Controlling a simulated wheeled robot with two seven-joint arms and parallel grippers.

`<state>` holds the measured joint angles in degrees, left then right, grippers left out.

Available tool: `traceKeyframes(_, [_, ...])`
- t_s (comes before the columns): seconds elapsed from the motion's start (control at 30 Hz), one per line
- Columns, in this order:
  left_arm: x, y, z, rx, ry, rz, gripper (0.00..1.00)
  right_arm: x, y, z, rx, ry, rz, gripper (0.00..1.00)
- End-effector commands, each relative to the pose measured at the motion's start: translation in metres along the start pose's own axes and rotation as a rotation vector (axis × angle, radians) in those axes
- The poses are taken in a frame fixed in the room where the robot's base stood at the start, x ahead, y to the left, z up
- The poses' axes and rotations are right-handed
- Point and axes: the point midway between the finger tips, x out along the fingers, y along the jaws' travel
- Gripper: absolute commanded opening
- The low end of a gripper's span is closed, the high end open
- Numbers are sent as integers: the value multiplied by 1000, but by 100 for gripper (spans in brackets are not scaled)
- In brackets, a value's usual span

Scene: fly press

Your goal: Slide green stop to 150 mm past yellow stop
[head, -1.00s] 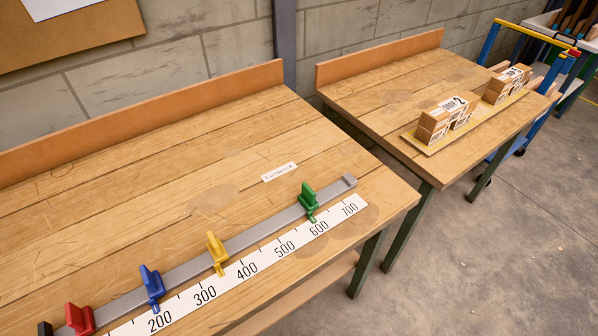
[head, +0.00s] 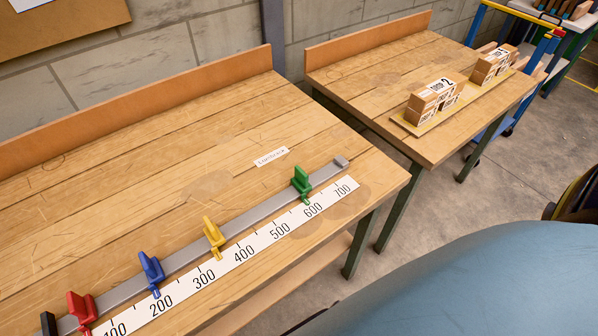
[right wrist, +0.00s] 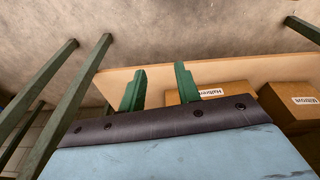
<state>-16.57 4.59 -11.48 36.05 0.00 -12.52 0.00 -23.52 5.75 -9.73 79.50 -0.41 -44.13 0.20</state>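The green stop (head: 301,182) sits on the grey rail (head: 262,211) on the bench, its pointer near the 600 mark of the white scale (head: 262,241). The yellow stop (head: 213,233) is to its left, its pointer between 300 and 400. The blue stop (head: 151,270) and red stop (head: 79,307) are further left. In the right wrist view my right gripper (right wrist: 159,82) has two green fingers spread apart with nothing between them. It is away from the stops, facing a board with boxes. My left gripper is not in view.
Cardboard boxes (head: 436,98) stand on a second bench (head: 372,82) at the right. Labelled boxes (right wrist: 228,112) lie beyond my right gripper. A blue trolley (head: 496,128) stands at far right. The bench (head: 130,180) behind the rail is clear except for a small label (head: 272,156).

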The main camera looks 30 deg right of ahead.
Motion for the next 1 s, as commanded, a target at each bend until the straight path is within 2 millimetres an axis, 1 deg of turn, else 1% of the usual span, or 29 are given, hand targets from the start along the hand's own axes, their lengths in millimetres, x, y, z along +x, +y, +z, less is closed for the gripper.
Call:
traceKeyframes(0.03, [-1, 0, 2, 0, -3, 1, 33, -21, 2, -21, -1, 25, 4, 33])
traceKeyframes(0.07, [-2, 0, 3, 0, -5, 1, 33, -34, 3, -34, -4, 42, 9, 33])
traceKeyframes(0.1, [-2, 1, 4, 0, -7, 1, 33, -51, 6, -52, -9, 69, 19, 33])
traceKeyframes(0.17, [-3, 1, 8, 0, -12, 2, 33, -78, 10, -76, -17, 108, 35, 33])
traceKeyframes(0.2, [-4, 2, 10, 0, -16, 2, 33, -94, 12, -88, -21, 131, 43, 33])
traceKeyframes(0.3, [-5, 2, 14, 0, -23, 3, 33, -133, 16, -112, -26, 179, 63, 33])
traceKeyframes(0.4, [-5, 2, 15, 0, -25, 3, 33, -165, 19, -128, -27, 219, 78, 33])
traceKeyframes(0.57, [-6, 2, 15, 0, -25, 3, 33, -210, 22, -146, -26, 276, 100, 33])
traceKeyframes(0.63, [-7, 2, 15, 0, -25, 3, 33, -233, 26, -164, -35, 341, 125, 33])
traceKeyframes(0.7, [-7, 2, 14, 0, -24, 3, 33, -250, 32, -200, -73, 472, 182, 33])
traceKeyframes(0.77, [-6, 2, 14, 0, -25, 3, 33, -260, 35, -226, -105, 570, 220, 33])
traceKeyframes(0.8, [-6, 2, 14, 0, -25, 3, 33, -268, 36, -244, -130, 639, 245, 33])
traceKeyframes(0.87, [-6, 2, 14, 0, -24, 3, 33, -282, 35, -270, -173, 746, 282, 33])
traceKeyframes(0.9, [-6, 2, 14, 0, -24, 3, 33, -294, 34, -288, -206, 823, 306, 33])
traceKeyframes(0.97, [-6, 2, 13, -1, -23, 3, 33, -313, 30, -314, -265, 942, 342, 33])
traceKeyframes(1.0, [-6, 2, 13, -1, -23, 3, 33, -328, 25, -332, -313, 1030, 364, 33])
